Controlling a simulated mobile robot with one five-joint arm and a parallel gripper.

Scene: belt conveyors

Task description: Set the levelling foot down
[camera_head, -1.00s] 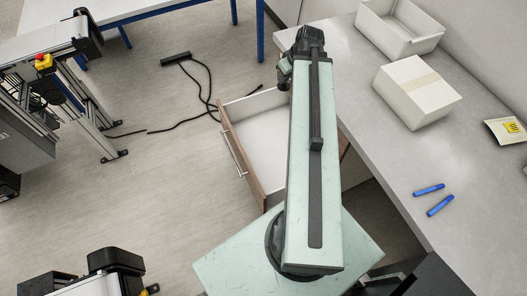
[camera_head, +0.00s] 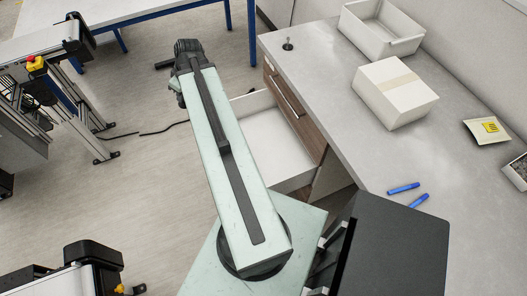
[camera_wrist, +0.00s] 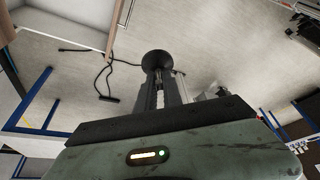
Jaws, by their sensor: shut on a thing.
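My gripper (camera_wrist: 162,92) points away from the wrist camera, its fingers close together. It is shut on a levelling foot with a round black pad (camera_wrist: 157,61) and a pale stem between the fingers. The floor shows behind the foot, so it is held up in the air. In the head view my arm reaches up and left over the floor, and the fingers and held foot are hidden behind the wrist. A small dark piece with a round base and upright stem (camera_head: 288,46), like another foot, stands on the grey worktop (camera_head: 330,110).
An open drawer (camera_head: 268,140) juts out below the worktop. Conveyors (camera_head: 40,60) stand left. The worktop's left part is largely clear.

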